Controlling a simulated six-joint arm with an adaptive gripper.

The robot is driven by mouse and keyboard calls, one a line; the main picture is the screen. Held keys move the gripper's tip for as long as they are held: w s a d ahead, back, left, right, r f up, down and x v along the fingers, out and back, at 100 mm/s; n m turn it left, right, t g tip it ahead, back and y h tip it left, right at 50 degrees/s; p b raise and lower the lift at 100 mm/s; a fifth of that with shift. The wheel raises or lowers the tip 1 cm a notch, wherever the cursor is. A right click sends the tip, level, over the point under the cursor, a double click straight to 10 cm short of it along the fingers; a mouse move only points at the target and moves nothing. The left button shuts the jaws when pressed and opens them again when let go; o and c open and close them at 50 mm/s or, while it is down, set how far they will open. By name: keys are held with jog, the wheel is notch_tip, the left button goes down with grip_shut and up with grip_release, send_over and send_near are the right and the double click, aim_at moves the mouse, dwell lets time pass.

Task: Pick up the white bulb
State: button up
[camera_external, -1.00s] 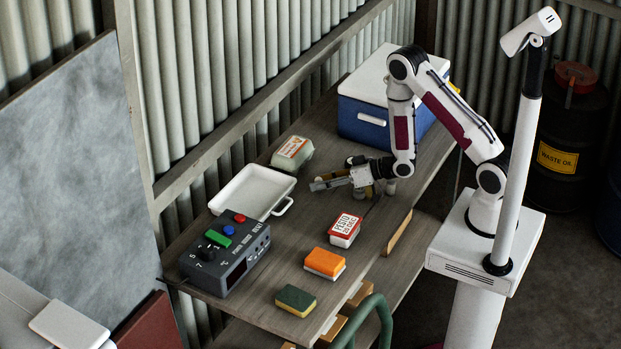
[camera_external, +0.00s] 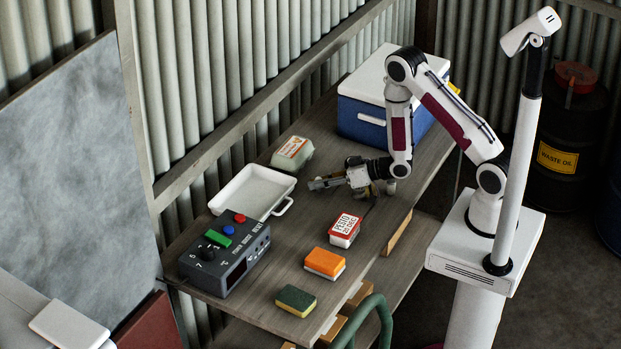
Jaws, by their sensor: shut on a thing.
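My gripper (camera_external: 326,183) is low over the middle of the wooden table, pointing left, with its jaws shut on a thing. The thing between the fingers is too small and too covered to make out. The white bulb does not show clearly anywhere else, so I take it to be what the fingers hold. I cannot tell whether it touches the table. A small pale thing (camera_external: 391,187) shows just under my wrist; I cannot tell what it is.
A white tray (camera_external: 284,207) lies left of my gripper, with an egg carton (camera_external: 292,153) behind. A blue cooler (camera_external: 362,124) stands at the far end.

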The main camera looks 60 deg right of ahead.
aim_at(319, 178)
jog(key=shift+r, duration=0.15)
jog(key=shift+c, duration=0.2)
jog(key=shift+r, duration=4.85)
